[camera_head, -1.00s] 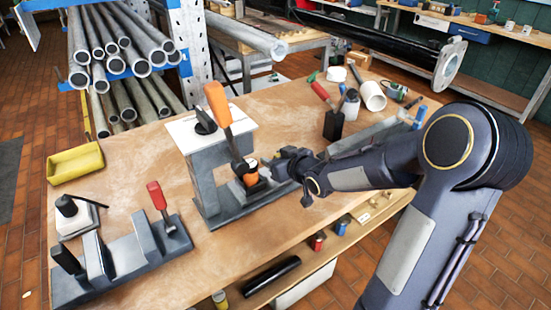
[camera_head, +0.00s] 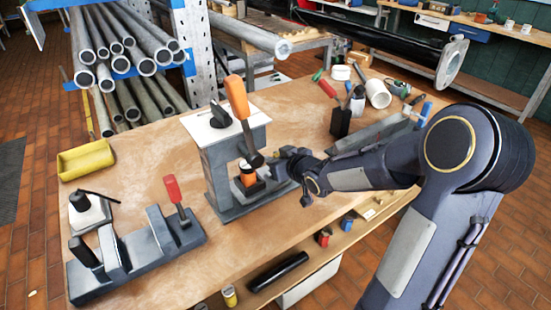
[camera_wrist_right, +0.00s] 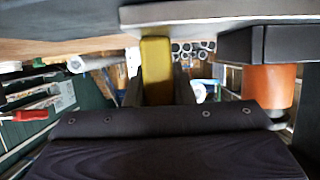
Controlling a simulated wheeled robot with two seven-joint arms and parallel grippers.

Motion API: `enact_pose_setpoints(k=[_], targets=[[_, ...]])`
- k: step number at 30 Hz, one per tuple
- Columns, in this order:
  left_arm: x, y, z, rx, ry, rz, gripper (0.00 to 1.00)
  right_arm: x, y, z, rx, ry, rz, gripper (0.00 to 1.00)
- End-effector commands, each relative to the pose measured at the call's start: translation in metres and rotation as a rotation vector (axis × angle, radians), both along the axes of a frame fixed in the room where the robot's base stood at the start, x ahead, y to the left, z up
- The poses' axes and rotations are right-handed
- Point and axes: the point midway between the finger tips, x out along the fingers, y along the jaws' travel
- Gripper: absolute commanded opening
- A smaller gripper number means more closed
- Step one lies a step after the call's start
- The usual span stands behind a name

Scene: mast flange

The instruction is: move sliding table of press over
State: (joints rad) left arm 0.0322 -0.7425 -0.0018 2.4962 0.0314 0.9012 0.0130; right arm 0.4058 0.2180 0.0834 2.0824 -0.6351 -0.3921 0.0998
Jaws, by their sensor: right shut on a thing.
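The press (camera_head: 219,184) stands on the wooden workbench, a grey frame with a white top plate (camera_head: 215,127) and an orange-handled lever (camera_head: 238,98). An orange-and-black cylinder (camera_head: 247,173) sits at its sliding table (camera_head: 262,190), under the lever's dark end. My right gripper (camera_head: 284,168) reaches in from the right, low beside the cylinder, and is shut at the table's right side. In the right wrist view a yellow piece (camera_wrist_right: 155,68) shows between the fingers, seemingly a handle of the table. The orange cylinder (camera_wrist_right: 271,86) shows to its right. My left gripper is not in view.
A grey fixture with a red handle (camera_head: 174,189) stands at the bench's front left. A yellow bin (camera_head: 86,160) lies at the left edge. A black holder (camera_head: 340,122), white cup (camera_head: 378,93) and other tools crowd the back right. Bare bench surrounds the press's left side.

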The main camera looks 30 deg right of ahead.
Motion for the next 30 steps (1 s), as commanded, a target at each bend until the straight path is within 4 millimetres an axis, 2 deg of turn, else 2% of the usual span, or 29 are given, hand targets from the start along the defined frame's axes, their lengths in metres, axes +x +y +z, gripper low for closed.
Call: enact_pose_setpoints(k=[2,3,7,17,20,30], targets=[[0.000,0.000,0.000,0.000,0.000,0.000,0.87,-0.001,0.004,-0.002,0.005,0.004,0.008,0.00],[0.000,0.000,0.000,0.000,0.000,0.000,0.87,-0.001,0.004,-0.002,0.005,0.004,0.008,0.26],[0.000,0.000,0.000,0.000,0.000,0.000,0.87,-0.001,0.004,-0.002,0.005,0.004,0.007,0.43],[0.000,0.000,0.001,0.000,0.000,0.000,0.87,-0.003,0.001,0.000,0.002,0.003,0.001,0.44],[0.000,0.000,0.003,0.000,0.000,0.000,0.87,-0.013,-0.001,0.006,0.001,0.002,0.000,0.44],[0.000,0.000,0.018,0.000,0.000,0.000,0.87,-0.063,-0.004,0.027,0.002,0.003,0.001,0.44]])
